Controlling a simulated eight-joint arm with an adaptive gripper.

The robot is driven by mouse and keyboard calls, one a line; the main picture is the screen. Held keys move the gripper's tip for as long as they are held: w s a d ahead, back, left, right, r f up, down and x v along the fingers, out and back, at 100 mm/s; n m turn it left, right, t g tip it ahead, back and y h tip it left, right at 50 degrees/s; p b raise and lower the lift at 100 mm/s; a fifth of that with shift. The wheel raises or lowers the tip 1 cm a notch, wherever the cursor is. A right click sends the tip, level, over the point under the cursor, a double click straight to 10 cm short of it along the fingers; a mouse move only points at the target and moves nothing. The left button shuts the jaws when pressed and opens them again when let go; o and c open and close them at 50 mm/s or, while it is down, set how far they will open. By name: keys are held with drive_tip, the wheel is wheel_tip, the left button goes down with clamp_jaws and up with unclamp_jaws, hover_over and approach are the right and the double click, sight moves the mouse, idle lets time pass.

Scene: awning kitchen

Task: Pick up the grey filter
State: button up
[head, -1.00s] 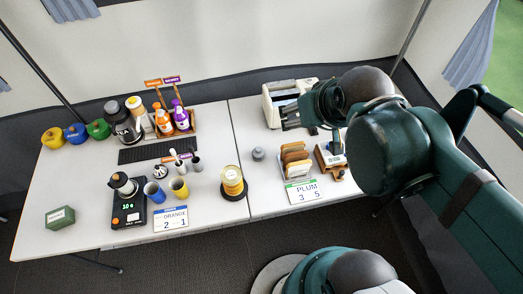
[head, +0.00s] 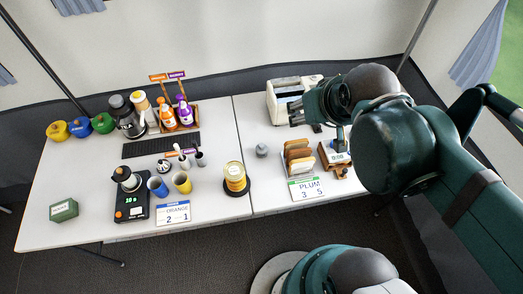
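I cannot pick out the grey filter with certainty. A small grey object with a knob-like top (head: 262,151) stands on the right table, left of a stand of tan and brown slabs (head: 298,154); I cannot tell if it is a filter. My gripper (head: 298,112) hangs at the back of the right table, in front of the white box-shaped appliance (head: 283,92). It is apart from the small grey object, up and to its right. My arm partly covers the gripper, and the fingers are too small to tell whether they are open.
A wooden box (head: 338,168) with a blue and white item sits below my arm. A PLUM sign (head: 306,190) stands in front of the slabs. The yellow round stack (head: 235,176), cups, scale (head: 131,205) and bottles fill the left table.

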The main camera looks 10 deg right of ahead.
drive_tip(key=m+g+h+b, duration=0.35)
drive_tip(key=m+g, duration=0.25)
drive_tip(key=m, duration=0.7)
hover_over(261, 145)
drive_tip(key=a, duration=0.1)
drive_tip(key=shift+y, duration=0.45)
drive_tip(key=f, duration=1.6)
drive_tip(key=f+b, duration=0.1)
drive_tip(key=f, duration=0.7)
drive_tip(key=shift+s, duration=0.4)
drive_tip(key=shift+a+f+m, duration=0.25)
drive_tip(key=shift+f+m, duration=0.05)
drive_tip(key=shift+f, duration=0.55)
drive_tip(key=shift+b+x, duration=0.4)
drive_tip(key=shift+x, duration=0.9)
drive_tip(key=shift+f, duration=0.1)
